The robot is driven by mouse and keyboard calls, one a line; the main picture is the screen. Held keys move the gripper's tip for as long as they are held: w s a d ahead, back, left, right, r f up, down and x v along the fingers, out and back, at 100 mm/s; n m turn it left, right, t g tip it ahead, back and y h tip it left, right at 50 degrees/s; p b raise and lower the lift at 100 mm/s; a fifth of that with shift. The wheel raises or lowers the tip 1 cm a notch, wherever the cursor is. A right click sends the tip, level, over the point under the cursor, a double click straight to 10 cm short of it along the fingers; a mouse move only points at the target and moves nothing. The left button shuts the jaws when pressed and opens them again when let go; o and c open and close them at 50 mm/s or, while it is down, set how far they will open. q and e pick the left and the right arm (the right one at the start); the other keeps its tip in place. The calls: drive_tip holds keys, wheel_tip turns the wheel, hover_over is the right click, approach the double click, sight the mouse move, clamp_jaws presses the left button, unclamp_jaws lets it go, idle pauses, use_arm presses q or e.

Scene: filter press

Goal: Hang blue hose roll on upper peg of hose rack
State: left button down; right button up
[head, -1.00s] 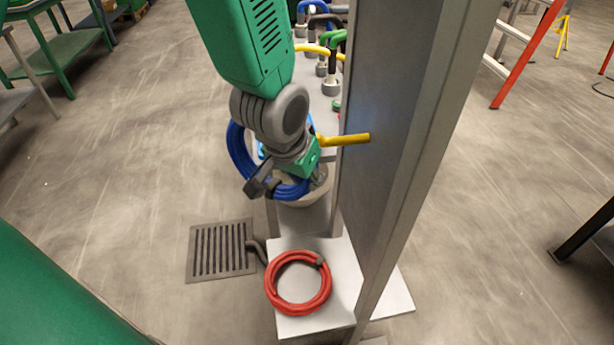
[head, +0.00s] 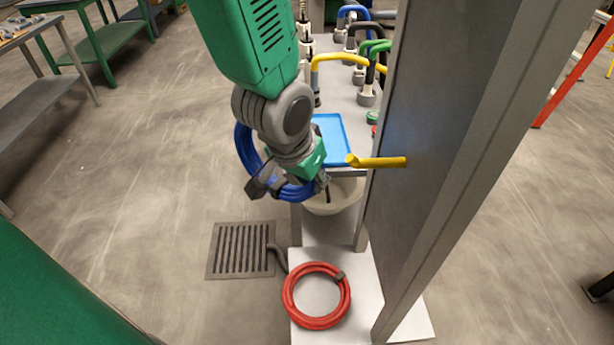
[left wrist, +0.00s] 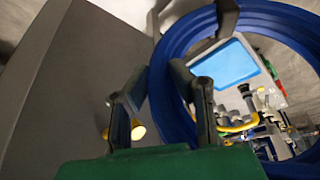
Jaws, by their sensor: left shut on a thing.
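The blue hose roll (head: 247,158) hangs from my left gripper (head: 290,190), which is shut on its coil in the head view. In the left wrist view the blue hose roll (left wrist: 175,45) shows as a large ring, with the fingers of my left gripper (left wrist: 165,90) on its near side. The yellow peg (head: 378,162) sticks out to the left from the grey panel of the hose rack (head: 440,130). The roll is left of the peg, apart from it. The peg's round yellow end (left wrist: 138,131) shows in the left wrist view. My right gripper is not in view.
A red hose roll (head: 288,300) lies on the white base plate (head: 365,275) below. A floor grate (head: 240,250) is left of it. Behind the rack, a bench holds a blue tray (head: 330,140) and several coloured handles. A pale bowl (head: 345,195) is behind my gripper.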

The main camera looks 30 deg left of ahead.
use_arm(q)
drive_tip(key=s+d+r+m+g+h+p, duration=0.15)
drive_tip(key=r+m+p, duration=0.55)
drive_tip(key=r, duration=1)
drive_tip(key=s+d+r+m+h+p, duration=0.25)
drive_tip(key=r+p, duration=0.75)
drive_tip(key=r, duration=0.7)
drive_tip(key=w+d+f, duration=0.1)
drive_tip(key=w+d, duration=0.3)
drive_tip(key=d, duration=0.4)
drive_tip(key=shift+w+d+f+m, duration=0.3)
drive_tip(key=shift+d+f+m, duration=0.05)
drive_tip(key=shift+f+m, duration=0.1)
drive_tip(key=shift+w, duration=0.1)
drive_tip(key=c, duration=1.4)
unclamp_jaws()
drive_tip(key=shift+o, duration=0.2)
